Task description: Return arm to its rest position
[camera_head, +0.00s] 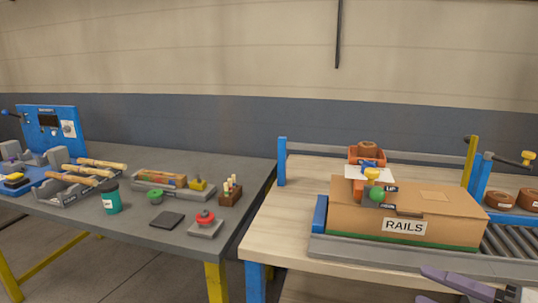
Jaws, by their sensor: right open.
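My right gripper (428,285) reaches in at the bottom right corner, its two dark fingers spread apart and pointing left. Nothing shows between them. It is in front of the cardboard box marked RAILS (350,218), near the front edge of the packing bench, and looks clear of the box. Most of my right arm is out of the picture. My left gripper and left arm are not in view.
The RAILS box stands on a pale wood bench (275,235) beside a roller conveyor (515,238). Brown round items (500,199) lie at the far right. A grey table (130,228) at left holds turned wood pieces (80,178), a green cup (111,198) and a red-topped device (205,222).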

